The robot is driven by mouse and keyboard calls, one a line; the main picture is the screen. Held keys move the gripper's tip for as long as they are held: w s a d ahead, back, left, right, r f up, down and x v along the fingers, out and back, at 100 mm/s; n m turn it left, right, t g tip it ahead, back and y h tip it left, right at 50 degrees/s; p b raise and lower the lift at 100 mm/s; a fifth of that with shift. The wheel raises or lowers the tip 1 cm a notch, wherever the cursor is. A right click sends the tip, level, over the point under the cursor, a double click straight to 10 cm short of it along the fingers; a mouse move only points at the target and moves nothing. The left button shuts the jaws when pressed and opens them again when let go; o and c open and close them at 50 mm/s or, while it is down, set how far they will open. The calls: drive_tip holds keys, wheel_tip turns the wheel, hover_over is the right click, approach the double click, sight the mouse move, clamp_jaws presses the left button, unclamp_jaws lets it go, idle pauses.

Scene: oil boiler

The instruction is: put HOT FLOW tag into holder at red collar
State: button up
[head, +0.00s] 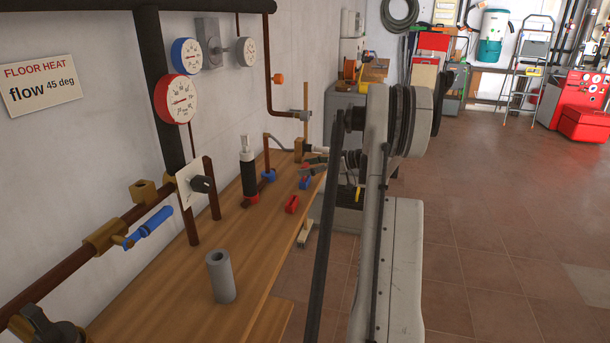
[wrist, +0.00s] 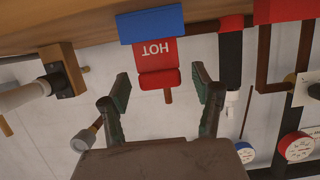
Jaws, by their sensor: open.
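The red HOT tag (wrist: 155,52) has a rounded red grip and upside-down white lettering in the wrist view. It stands at a blue block (wrist: 152,24) on the bench. My gripper (wrist: 163,82) is open, its fingers on either side of the tag's grip in the picture; contact is not visible. In the head view my gripper (head: 314,168) is small, above the blue block (head: 305,183). A red holder (head: 292,204) lies nearer on the bench, and also shows in the wrist view (wrist: 285,10). A black upright with a red collar (head: 250,198) stands left of it.
A copper pipe with a blue collar (head: 268,175) stands behind the blue block. A grey cylinder (head: 220,277) stands on the near wooden bench (head: 160,310). Pipes, a blue-handled valve (head: 150,227) and gauges line the left wall.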

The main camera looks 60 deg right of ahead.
drive_tip(key=shift+w+a+f, duration=0.15)
drive_tip(key=shift+w+a, duration=0.05)
drive_tip(key=shift+w, duration=0.3)
drive_tip(key=shift+c, duration=0.4)
drive_tip(key=c, duration=1.1)
drive_tip(key=shift+r, duration=0.5)
wheel_tip(320, 180, up, 4)
drive_tip(key=shift+a+f+p, duration=0.15)
drive_tip(key=shift+p, duration=0.45)
drive_tip(key=w+a+r, duration=0.1)
drive_tip(key=a+r, duration=0.1)
drive_tip(key=a, duration=0.1)
drive_tip(key=w+a+r+p, duration=0.1)
drive_tip(key=a+r, duration=0.1)
drive_tip(key=a, duration=0.2)
drive_tip(key=w+a+r, duration=0.1)
drive_tip(key=a+r, duration=0.1)
drive_tip(key=a, duration=0.1)
drive_tip(key=shift+w+a+r+p, duration=0.15)
drive_tip(key=shift+w+a+p, duration=0.1)
drive_tip(key=shift+a+p, duration=0.15)
